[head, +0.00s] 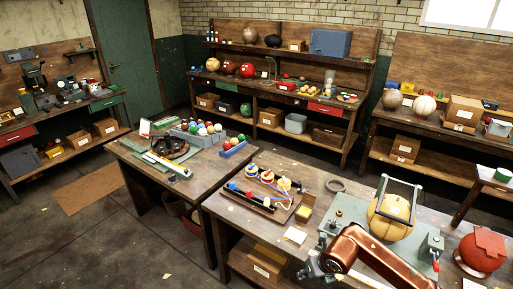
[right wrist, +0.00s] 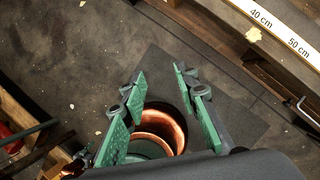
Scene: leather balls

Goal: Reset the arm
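My right arm (head: 370,252), copper-coloured, comes in from the lower right of the head view and reaches over the front edge of the near workbench (head: 232,212). In the right wrist view my right gripper (right wrist: 160,78) is open, its green pads apart. No object is clamped between the pads. A copper-coloured round shape (right wrist: 165,125) shows behind and between the fingers; I cannot tell what it is. My left gripper is not in the head view.
A tray of coloured balls (head: 202,130) is on the left table. Dark floor (right wrist: 75,65) shows below my right gripper.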

